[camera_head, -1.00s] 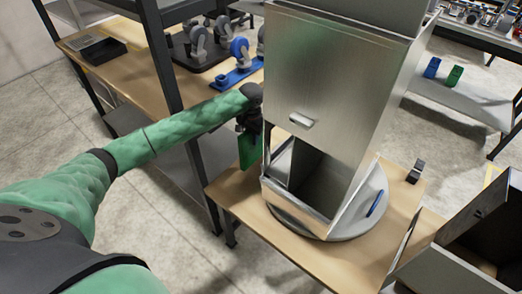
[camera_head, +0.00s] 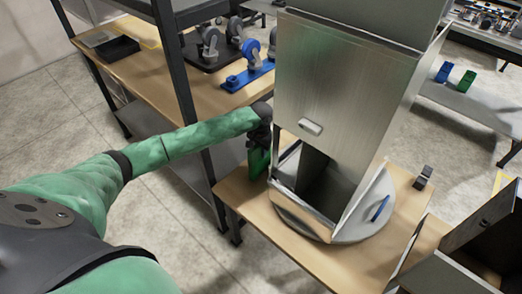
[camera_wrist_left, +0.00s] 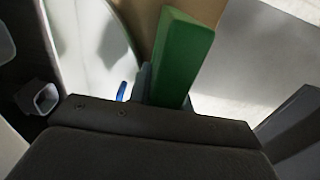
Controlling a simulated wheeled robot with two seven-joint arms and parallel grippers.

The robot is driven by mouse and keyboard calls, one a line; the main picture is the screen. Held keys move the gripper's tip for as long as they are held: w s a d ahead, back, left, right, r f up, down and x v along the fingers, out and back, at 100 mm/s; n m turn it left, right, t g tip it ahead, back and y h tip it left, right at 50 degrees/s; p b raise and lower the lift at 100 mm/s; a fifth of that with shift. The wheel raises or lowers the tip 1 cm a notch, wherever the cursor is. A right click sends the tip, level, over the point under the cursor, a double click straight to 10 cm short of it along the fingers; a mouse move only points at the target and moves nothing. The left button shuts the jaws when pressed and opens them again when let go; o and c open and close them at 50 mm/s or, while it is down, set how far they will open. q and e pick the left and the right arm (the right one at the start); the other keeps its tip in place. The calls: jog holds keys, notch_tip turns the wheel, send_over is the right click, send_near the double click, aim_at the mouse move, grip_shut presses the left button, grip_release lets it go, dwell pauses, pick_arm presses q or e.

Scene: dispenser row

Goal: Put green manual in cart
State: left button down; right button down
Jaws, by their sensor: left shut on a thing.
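The green manual (camera_head: 258,163) hangs upright below my left gripper (camera_head: 259,138), just left of the metal dispenser. The left gripper is shut on it. In the left wrist view the green manual (camera_wrist_left: 183,55) stands out beyond the dark gripper body, and the fingertips are mostly hidden. I cannot tell which thing is the cart. An open metal bin (camera_head: 440,275) shows at the lower right, cut off by the picture edge. My right gripper is not in view.
The tall metal dispenser (camera_head: 340,90) stands on a round base (camera_head: 350,232) on a wooden table (camera_head: 262,205), close beside my left gripper. A dark shelf post (camera_head: 182,75) rises behind my arm. Blue and green items (camera_head: 455,76) lie on a far shelf. Floor at left is clear.

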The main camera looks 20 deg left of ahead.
pick_arm(q)
jog(key=c, duration=1.3)
grip_release()
